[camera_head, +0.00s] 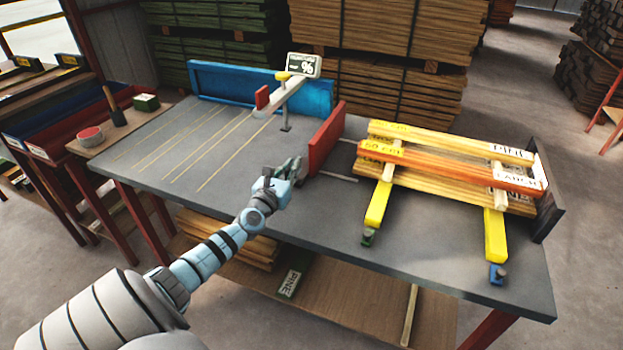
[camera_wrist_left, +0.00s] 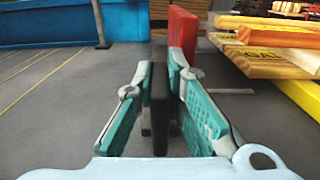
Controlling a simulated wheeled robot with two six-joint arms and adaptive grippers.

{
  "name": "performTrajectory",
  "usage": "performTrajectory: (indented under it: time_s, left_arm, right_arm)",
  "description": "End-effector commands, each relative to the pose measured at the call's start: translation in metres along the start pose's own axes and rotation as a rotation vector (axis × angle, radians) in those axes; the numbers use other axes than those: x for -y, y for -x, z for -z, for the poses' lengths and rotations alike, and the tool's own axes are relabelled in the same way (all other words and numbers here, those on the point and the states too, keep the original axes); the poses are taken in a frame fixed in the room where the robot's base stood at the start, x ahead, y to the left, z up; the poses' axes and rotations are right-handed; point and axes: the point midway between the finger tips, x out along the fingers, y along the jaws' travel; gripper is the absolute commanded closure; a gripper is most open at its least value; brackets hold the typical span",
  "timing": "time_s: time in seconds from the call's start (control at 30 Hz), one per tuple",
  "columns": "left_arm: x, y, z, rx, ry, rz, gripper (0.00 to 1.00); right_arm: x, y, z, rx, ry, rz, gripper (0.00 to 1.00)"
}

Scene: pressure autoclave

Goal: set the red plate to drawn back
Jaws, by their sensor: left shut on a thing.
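The red plate (camera_head: 326,137) stands upright on the grey table (camera_head: 230,150), to the left of the stacked boards and apart from them. It also shows in the wrist view (camera_wrist_left: 183,34), just beyond the fingers. My left gripper (camera_head: 284,172) is at the near left side of the plate, low over the table. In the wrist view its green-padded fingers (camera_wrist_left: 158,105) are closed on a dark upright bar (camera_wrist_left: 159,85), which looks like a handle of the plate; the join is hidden. My right gripper is in neither view.
Yellow and orange boards (camera_head: 450,168) lie right of the plate, against a dark end stop (camera_head: 548,205). The table's left part is clear apart from thin lines.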

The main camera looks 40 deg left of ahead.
Motion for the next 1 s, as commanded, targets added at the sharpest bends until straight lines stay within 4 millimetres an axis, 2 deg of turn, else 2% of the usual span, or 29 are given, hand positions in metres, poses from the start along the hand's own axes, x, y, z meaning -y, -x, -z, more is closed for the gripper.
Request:
performTrajectory:
  time_s: [0.1,0.33,0.37,0.4,0.5,0.83,0.93,1.0]
  left_arm:
    - [-0.007,0.0,0.002,-0.002,0.0,0.0,1.0]
    - [-0.009,0.001,0.0,-0.002,0.0,-0.004,1.0]
    - [-0.01,0.001,0.0,-0.002,-0.001,-0.004,0.87]
    - [-0.01,0.001,0.0,-0.001,-0.001,-0.005,0.8]
    - [-0.009,0.001,0.0,-0.002,0.0,-0.003,0.68]
    - [-0.006,0.004,0.0,-0.002,-0.001,0.003,0.68]
    - [-0.006,0.021,0.001,-0.002,-0.002,0.005,0.68]
    - [-0.006,0.04,0.002,-0.006,-0.003,0.005,0.68]
  right_arm:
    - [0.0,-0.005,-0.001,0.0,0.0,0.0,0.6]
    - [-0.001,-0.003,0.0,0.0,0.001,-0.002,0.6]
    - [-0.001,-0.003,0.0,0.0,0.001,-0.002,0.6]
    - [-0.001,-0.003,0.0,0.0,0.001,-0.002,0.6]
    - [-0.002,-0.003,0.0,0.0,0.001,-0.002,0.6]
    - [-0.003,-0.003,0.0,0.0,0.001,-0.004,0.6]
    - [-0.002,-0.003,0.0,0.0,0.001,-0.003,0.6]
    - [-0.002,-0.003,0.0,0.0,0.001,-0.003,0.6]
